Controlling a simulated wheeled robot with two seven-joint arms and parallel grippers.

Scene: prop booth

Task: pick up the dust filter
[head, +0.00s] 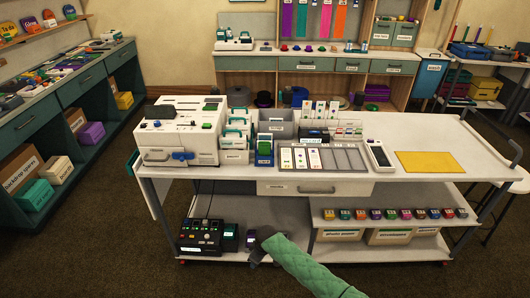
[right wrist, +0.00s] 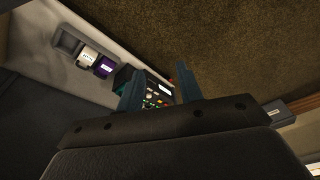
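My right gripper (head: 262,238) reaches over the lower shelf of the white cart, just right of a black control box (head: 201,236). In the right wrist view my right gripper (right wrist: 157,82) is open, its two dark fingers apart, with part of the control box (right wrist: 155,97) showing between and beyond them. A white labelled item (right wrist: 88,58) and a purple labelled item (right wrist: 105,67) sit beside the box, left of the fingers. Their labels are too small to read, so I cannot tell which thing is the dust filter. My left gripper is out of view.
A grey holder (right wrist: 68,42) stands by the white item. The cart's top (head: 455,137) is above the shelf and carries a white machine (head: 180,130). Small coloured-top pieces (head: 395,214) stand on a raised shelf to the right. Brown carpet (head: 110,240) is open at left.

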